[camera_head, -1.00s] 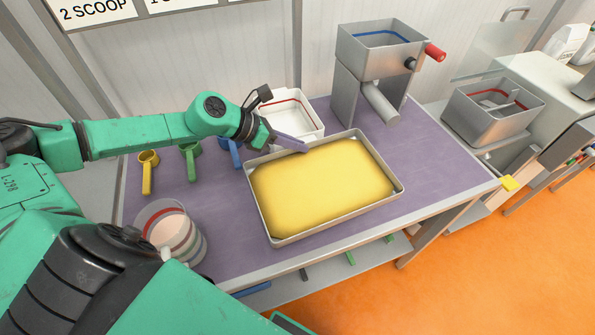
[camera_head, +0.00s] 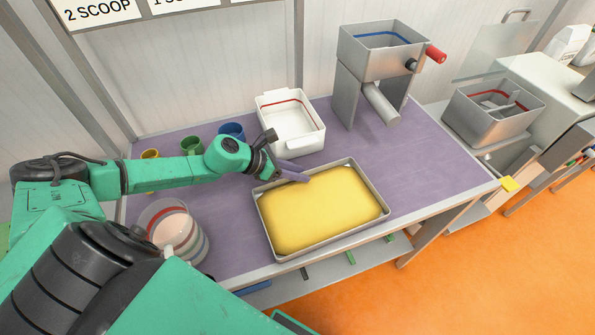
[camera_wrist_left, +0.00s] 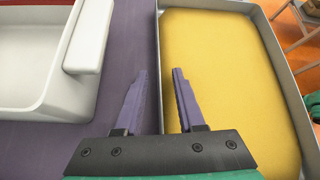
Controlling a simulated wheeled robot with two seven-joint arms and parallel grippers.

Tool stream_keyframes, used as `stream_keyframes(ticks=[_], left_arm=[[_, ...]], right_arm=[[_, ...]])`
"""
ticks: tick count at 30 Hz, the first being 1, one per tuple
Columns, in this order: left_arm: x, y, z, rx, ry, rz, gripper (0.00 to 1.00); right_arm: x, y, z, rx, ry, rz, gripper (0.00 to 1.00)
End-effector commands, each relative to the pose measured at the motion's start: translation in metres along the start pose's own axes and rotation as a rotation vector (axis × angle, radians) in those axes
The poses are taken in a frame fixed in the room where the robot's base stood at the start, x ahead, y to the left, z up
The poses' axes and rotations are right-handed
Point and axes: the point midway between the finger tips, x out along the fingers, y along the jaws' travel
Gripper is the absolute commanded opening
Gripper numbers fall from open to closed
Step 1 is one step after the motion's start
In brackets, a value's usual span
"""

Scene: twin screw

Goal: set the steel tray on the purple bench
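The steel tray (camera_head: 322,244), filled with a yellow layer, lies flat on the purple bench (camera_head: 430,165), close to its front edge. My left gripper (camera_head: 303,179) is at the tray's back wall in the head view. In the left wrist view the purple fingers of the gripper (camera_wrist_left: 160,70) are apart. The wall of the tray (camera_wrist_left: 275,62) nearest the gripper runs between them, one finger on each side, with visible gaps. My right gripper is not in view.
A white bin (camera_head: 312,141) stands just behind the tray. A steel hopper (camera_head: 350,75) with a red-handled crank is at the back right. Yellow, green and blue scoops (camera_head: 232,130) and a clear tub (camera_head: 190,248) are at left. The bench's right part is clear.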

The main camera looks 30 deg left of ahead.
Motion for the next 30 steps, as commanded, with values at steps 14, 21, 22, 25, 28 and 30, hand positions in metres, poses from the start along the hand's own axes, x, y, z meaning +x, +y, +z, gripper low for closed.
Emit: stream_keyframes(ticks=[14, 21, 22, 25, 28, 30], left_arm=[[-0.015, 0.002, -0.003, -0.005, 0.0, 0.004, 0.37], [-0.043, -0.003, 0.007, -0.004, 0.002, -0.005, 0.37], [-0.047, -0.003, 0.007, -0.006, 0.001, -0.006, 0.37], [-0.057, -0.003, 0.007, -0.006, 0.001, -0.006, 0.37], [-0.067, -0.003, 0.006, -0.007, 0.005, -0.001, 0.37], [-0.075, -0.001, 0.009, -0.004, 0.001, 0.0, 0.37]], right_arm=[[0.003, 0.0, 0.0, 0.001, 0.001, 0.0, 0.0], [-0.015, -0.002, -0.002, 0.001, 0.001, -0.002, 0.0], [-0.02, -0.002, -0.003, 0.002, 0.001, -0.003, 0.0], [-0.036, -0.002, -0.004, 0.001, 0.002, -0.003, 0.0], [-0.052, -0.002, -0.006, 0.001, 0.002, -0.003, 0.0], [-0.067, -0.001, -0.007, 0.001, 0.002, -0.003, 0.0]])
